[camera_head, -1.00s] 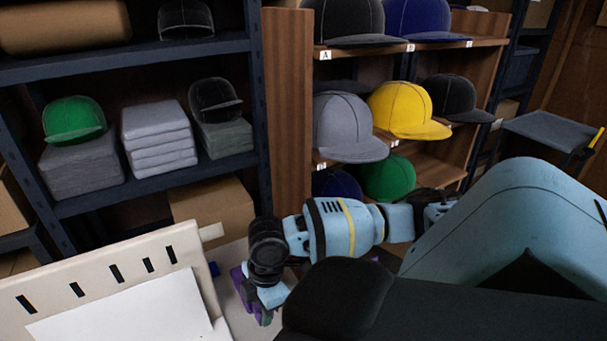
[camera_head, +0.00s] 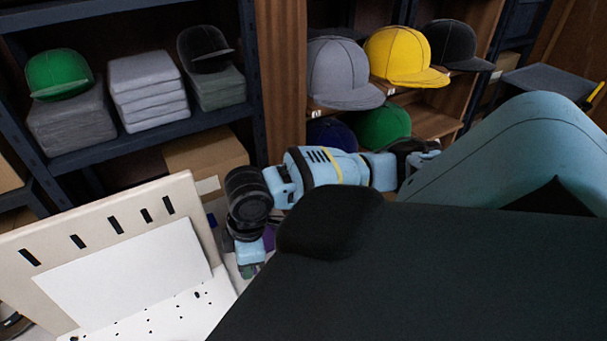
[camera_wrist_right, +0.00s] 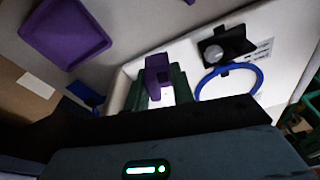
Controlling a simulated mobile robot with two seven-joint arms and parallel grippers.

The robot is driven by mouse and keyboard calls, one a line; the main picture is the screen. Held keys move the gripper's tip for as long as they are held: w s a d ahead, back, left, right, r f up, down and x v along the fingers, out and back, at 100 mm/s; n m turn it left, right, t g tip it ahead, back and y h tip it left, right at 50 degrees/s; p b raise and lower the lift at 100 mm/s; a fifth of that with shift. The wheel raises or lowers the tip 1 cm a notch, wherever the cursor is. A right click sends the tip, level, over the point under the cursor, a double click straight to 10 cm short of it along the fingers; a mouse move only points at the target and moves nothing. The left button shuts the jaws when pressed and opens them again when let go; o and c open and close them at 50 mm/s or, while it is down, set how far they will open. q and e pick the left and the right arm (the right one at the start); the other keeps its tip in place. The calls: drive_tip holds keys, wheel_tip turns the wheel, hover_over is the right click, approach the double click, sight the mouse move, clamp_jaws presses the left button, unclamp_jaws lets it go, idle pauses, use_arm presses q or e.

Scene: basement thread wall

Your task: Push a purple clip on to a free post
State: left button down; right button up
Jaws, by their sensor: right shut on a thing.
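My right gripper (camera_head: 252,262) is low in the centre of the head view, just right of the white board. In the right wrist view its green fingers (camera_wrist_right: 160,88) are shut on a purple clip (camera_wrist_right: 158,70). The white perforated board (camera_head: 165,312) lies in front of an upright slotted panel (camera_head: 100,225). The board shows many small dark holes; I cannot make out a free post. A purple tray (camera_wrist_right: 65,35) lies at the upper left of the wrist view. My left gripper is not in view.
A blue ring (camera_wrist_right: 258,76) and a black piece with a round lens (camera_wrist_right: 222,46) are right of the clip in the wrist view. Behind stand shelves with grey stacks (camera_head: 150,90) and caps, including a yellow cap (camera_head: 400,52). A cardboard box (camera_head: 205,152) sits behind the panel.

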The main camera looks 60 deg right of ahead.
drive_tip(key=s+a+r+m+h, duration=0.1)
drive_tip(key=a+r+m, duration=0.6)
drive_tip(key=r+m, duration=0.1)
drive_tip(key=shift+a+r+m+t, duration=0.15)
drive_tip(key=shift+r+m+t, duration=0.2)
drive_tip(key=shift+m, duration=0.35)
drive_tip(key=shift+s, duration=0.1)
